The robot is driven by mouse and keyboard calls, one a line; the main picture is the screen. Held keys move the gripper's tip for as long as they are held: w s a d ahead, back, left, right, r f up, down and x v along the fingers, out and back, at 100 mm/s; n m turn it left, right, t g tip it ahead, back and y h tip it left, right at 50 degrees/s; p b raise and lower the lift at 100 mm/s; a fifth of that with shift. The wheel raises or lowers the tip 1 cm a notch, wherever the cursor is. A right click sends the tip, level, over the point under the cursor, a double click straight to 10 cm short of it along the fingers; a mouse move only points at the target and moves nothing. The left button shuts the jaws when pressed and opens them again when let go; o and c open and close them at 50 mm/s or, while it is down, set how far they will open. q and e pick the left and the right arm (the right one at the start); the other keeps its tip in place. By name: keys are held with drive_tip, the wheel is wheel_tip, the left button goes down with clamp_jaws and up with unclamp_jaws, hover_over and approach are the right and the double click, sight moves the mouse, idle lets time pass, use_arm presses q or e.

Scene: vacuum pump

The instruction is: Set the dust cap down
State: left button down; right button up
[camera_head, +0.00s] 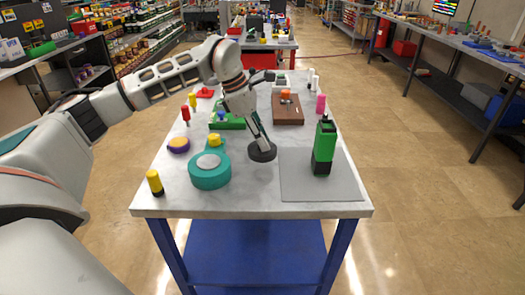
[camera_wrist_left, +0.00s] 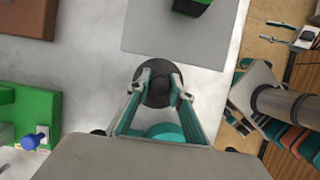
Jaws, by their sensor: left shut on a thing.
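The dust cap (camera_head: 262,153) is a dark round disc with a raised middle. My left gripper (camera_head: 261,142) points down over it, with its fingers closed on the raised middle. In the left wrist view the cap (camera_wrist_left: 155,98) sits between the two fingertips (camera_wrist_left: 159,78). It is at or just above the light table top (camera_head: 245,195); I cannot tell whether it touches. It is between the teal round housing (camera_head: 210,178) and the grey mat (camera_head: 318,188). My right gripper is not in view.
A green and black upright device (camera_head: 324,148) stands on the mat. A brown block (camera_head: 287,114) and a green fixture (camera_head: 226,122) are behind the cap. A purple-rimmed disc (camera_head: 178,146) and a yellow-topped bottle (camera_head: 155,182) are at the left. The table's front middle is clear.

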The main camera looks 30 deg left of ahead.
use_arm(q)
wheel_tip(320, 180, down, 4)
drive_tip(key=shift+f, duration=0.1)
idle(0.4)
drive_tip(key=c, duration=1.8)
unclamp_jaws()
drive_tip(key=shift+f, duration=0.1)
drive_tip(key=shift+a+r, duration=0.1)
drive_tip(key=shift+r, duration=0.35)
drive_tip(key=v, duration=1.1)
drive_tip(key=shift+s+r, duration=0.15)
drive_tip(key=shift+r, duration=0.05)
